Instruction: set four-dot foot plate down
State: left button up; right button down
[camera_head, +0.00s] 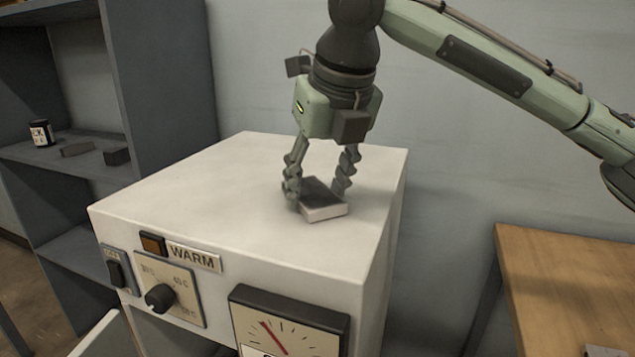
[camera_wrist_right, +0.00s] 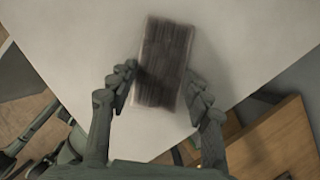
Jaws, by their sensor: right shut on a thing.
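The foot plate (camera_head: 323,202) is a small block with a dark top and a pale side edge. My right gripper (camera_head: 320,188) is shut on it, with one finger on each side, at the top of the white cabinet (camera_head: 220,180). In the right wrist view the plate (camera_wrist_right: 163,62) lies between the fingertips (camera_wrist_right: 160,88), its dark face blurred. I cannot make out any dots. The plate is on or just above the cabinet top; I cannot tell which. My left gripper is out of view.
The cabinet front has a WARM label (camera_head: 194,257), a knob (camera_head: 159,297) and a dial gauge (camera_head: 285,325). A grey shelf (camera_head: 65,157) at left holds a dark jar (camera_head: 41,134) and dark blocks. A wooden table (camera_head: 570,275) stands at right. Much of the cabinet top is clear.

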jog(key=c, duration=0.7)
grip_release()
jog(key=v, duration=1.2)
